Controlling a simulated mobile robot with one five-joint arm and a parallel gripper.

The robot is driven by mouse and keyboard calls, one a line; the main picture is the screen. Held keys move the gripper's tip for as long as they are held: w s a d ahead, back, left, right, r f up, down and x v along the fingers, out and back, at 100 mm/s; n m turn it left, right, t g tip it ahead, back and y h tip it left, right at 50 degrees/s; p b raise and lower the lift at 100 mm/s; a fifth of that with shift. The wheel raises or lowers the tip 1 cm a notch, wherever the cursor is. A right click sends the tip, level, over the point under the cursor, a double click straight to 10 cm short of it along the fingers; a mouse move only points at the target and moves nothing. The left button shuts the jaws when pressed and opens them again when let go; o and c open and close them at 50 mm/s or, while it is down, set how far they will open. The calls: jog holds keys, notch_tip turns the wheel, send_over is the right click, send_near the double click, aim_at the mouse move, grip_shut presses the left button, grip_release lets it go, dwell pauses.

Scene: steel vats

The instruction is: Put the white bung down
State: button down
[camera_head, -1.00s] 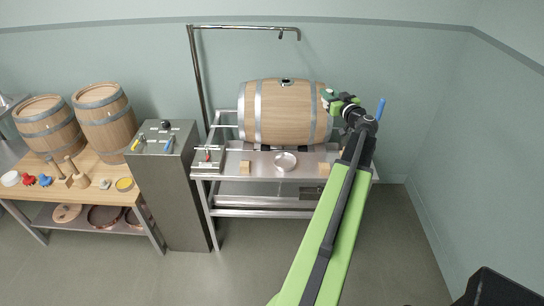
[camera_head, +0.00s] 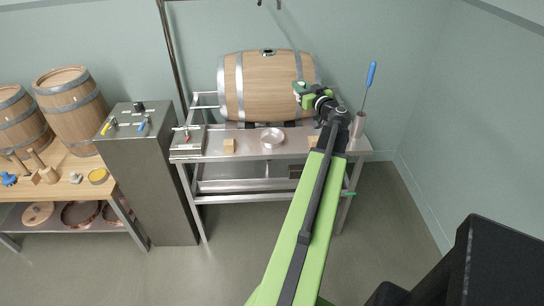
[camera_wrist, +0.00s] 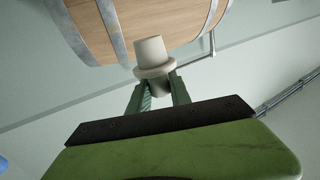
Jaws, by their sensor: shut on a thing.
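The white bung (camera_wrist: 151,55) is in the wrist view, a tapered plug with a wider flange. My gripper (camera_wrist: 158,88) is shut on its stem below the flange, and the tapered end points away from the jaws. In the head view my gripper (camera_head: 300,91) is in front of the right part of the large barrel (camera_head: 258,92). The bung is too small there to tell apart. In the wrist view the barrel (camera_wrist: 150,22) is behind the bung; I cannot tell whether they touch.
The steel stand (camera_head: 250,151) under the barrel carries a round metal dish (camera_head: 272,138), a wooden block (camera_head: 229,146) and a cup with a blue-handled tool (camera_head: 371,75). A steel cabinet (camera_head: 155,180) and a wooden table (camera_head: 68,177) stand left. Some shelf room shows around the dish.

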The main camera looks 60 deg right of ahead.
notch_tip(320, 180, down, 13)
jog(key=a+b, duration=0.2)
jog(key=b, duration=1.8)
send_over(272, 141)
notch_tip(272, 141, down, 10)
jog(key=shift+w+f, duration=0.1)
jog(key=shift+f, duration=0.15)
jog(key=shift+r+p, duration=0.25)
jog(key=shift+p, duration=0.1)
jog(key=shift+f, duration=0.2)
jog(key=c, duration=1.2)
grip_release()
jog(key=shift+r, duration=0.1)
